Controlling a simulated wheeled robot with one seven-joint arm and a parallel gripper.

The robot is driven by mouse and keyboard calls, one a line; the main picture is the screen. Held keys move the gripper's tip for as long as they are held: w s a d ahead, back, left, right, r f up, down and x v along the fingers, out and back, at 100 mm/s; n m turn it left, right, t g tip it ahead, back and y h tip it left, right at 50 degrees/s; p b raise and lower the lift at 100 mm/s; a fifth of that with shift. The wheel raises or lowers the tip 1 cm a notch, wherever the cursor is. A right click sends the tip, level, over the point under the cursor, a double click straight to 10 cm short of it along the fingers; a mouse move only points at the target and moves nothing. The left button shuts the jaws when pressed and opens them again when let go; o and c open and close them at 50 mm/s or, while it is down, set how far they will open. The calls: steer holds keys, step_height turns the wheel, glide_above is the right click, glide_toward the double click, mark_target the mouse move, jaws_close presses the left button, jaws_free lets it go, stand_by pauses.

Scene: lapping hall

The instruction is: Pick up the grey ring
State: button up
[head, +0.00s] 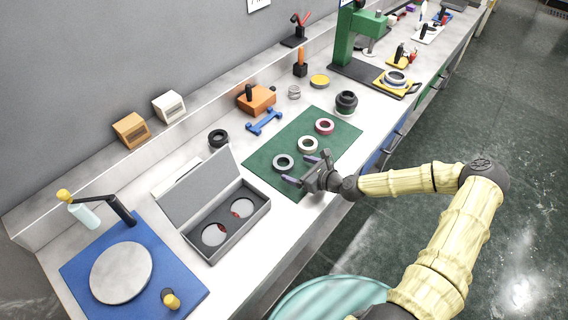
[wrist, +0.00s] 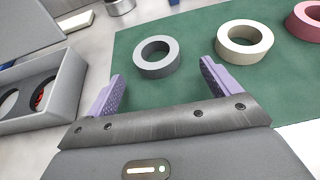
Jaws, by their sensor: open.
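The grey ring (head: 283,162) lies flat on the green mat (head: 262,160), nearest the grey case. In the wrist view the grey ring (wrist: 157,57) lies beyond my fingertips and between their lines, with a gap to both. My gripper (head: 304,171) is open and empty, low over the mat just to the right of the ring. Its two purple fingers also show in the wrist view (wrist: 160,80). A cream ring (head: 308,145) and a pink ring (head: 324,126) lie in a row on the same mat, to the right of the grey one.
An open grey case (head: 232,238) with two round discs stands left of the mat. A blue wrench-like part (head: 264,122), an orange block (head: 257,99) and a dark stacked part (head: 346,103) lie around the mat. The mat's near left area is bare.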

mark_target(279, 161)
steer(key=x, duration=0.1)
steer(key=p+x, duration=0.1)
steer(key=x, duration=0.2)
steer(key=shift+w+a+r+p, duration=0.1)
steer(key=shift+a+r+p, duration=0.25)
steer(key=shift+a, duration=0.2)
steer(key=shift+w+a+f, duration=0.15)
steer(key=shift+w+f, duration=0.05)
steer(key=shift+f, duration=0.05)
steer(key=c, duration=1.2)
steer(key=shift+o, duration=0.2)
steer(key=shift+r, duration=0.1)
